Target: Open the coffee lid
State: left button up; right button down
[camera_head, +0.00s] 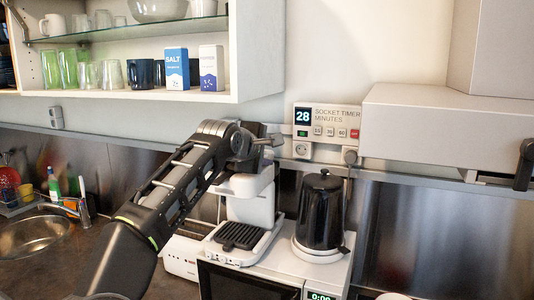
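The white coffee machine (249,207) stands on top of the microwave, with a black drip tray (240,235) at its front. Its upper part is largely hidden behind my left arm, so I cannot tell how the lid stands. My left gripper (272,141) is at the top of the machine, at its back right side. Its fingers are small and partly hidden by the wrist. I cannot tell whether they touch the lid or how far apart they are. My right gripper is not in view.
A black kettle (321,213) stands close to the right of the coffee machine on the microwave (250,283). A socket timer (326,121) is on the wall behind. A glass shelf (130,32) with cups hangs upper left. A grey hood (440,125) juts out at right.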

pick_arm(q)
jog(key=shift+s, duration=0.1)
jog(key=b+v, duration=0.4)
jog(key=v, duration=0.3)
jog(key=shift+s+a+r, duration=0.15)
jog(key=shift+s+r, duration=0.05)
jog(key=shift+s, duration=0.05)
